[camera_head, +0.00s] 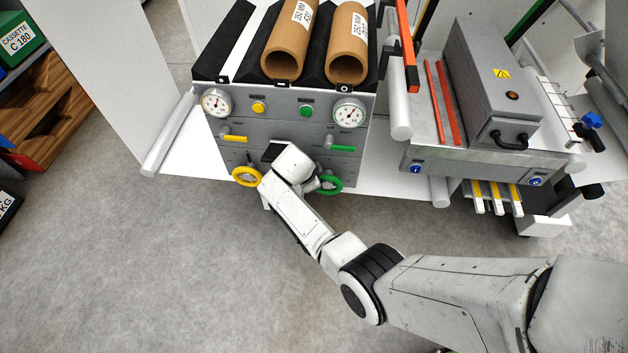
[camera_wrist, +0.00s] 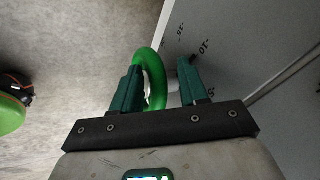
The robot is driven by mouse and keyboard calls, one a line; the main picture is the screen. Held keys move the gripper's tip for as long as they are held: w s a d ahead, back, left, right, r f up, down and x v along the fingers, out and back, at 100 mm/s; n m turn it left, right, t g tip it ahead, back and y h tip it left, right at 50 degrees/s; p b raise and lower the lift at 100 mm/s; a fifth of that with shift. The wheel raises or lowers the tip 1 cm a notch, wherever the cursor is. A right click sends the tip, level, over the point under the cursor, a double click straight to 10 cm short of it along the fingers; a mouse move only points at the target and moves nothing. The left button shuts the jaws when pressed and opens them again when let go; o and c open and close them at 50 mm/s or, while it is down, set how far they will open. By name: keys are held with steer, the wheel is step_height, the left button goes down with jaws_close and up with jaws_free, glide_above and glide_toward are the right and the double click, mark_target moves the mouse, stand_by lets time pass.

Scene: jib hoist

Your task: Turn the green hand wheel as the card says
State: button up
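The green hand wheel (camera_head: 330,185) is at the lower right of the grey machine front, partly covered by my wrist in the head view. In the wrist view the rim of the green wheel (camera_wrist: 154,70) stands edge-on between the two dark green fingers of my gripper (camera_wrist: 161,64). The fingers are apart. The rim is close to or touching the left finger, with a gap to the right finger. The far side of the rim is hidden. I cannot make out a card with turning instructions in either view.
A yellow hand wheel (camera_head: 246,177) sits left of my wrist. Above are a green lever (camera_head: 342,149), a yellow lever (camera_head: 235,138) and two dials (camera_head: 348,112). Open grey floor lies in front.

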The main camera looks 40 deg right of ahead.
steer(key=shift+o, duration=0.6)
steer(key=shift+s+d, duration=0.1)
steer(key=shift+d, duration=0.1)
steer(key=shift+s, duration=0.1)
steer(key=p+v, duration=0.2)
steer(key=v, duration=0.8)
steer(key=shift+a+r, duration=0.2)
steer(key=shift+r, duration=0.05)
steer(key=shift+s, duration=0.1)
